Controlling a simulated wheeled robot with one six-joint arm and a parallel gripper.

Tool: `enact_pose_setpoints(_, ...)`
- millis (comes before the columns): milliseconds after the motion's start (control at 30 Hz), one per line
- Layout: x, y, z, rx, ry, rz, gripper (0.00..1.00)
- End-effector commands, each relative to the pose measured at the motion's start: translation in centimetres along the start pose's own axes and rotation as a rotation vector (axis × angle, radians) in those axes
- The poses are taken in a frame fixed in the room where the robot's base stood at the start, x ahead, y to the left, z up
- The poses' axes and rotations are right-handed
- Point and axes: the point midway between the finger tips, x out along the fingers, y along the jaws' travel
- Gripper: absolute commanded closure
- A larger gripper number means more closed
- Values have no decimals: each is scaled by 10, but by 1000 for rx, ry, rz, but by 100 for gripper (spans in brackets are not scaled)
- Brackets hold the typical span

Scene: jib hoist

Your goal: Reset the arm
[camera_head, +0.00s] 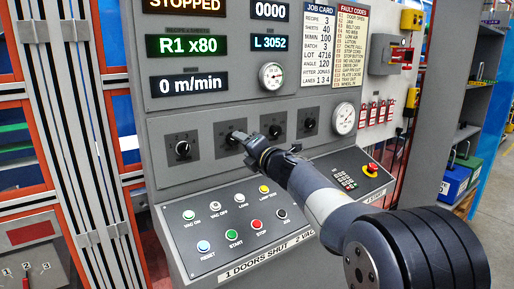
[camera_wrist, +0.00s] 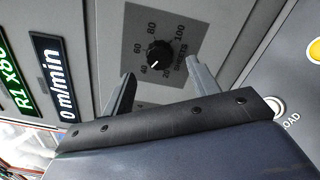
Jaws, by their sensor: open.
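My gripper (camera_head: 240,138) is open, and its arm reaches in from the lower right of the head view. Its two fingers also show in the wrist view (camera_wrist: 160,80), spread apart with nothing between them. A black dial knob (camera_wrist: 160,52) with a scale from 20 to 100 lies just past the fingertips, and I see no contact with it. In the head view the fingertips partly cover the second dial plate from the left (camera_head: 218,150). The exact gap between fingers and panel cannot be told.
The grey control panel (camera_head: 160,125) carries other knobs, such as the far left one (camera_head: 183,148). Below it a sloped console (camera_head: 180,240) holds several push buttons and a red emergency stop (camera_head: 372,168). A blue bin (camera_head: 455,180) stands on shelving at right.

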Motion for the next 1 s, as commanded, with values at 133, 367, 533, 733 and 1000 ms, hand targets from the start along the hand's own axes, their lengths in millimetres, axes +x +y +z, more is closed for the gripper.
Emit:
enact_pose_setpoints(133,23,1,0,-1,2,0,43)
enact_pose_setpoints(367,42,0,0,-1,0,0,43)
enact_pose_setpoints(533,45,1,0,8,-1,1,43)
enact_pose_setpoints(733,45,0,0,10,0,1,43)
enact_pose_setpoints(1000,34,0,0,-3,-2,1,43)
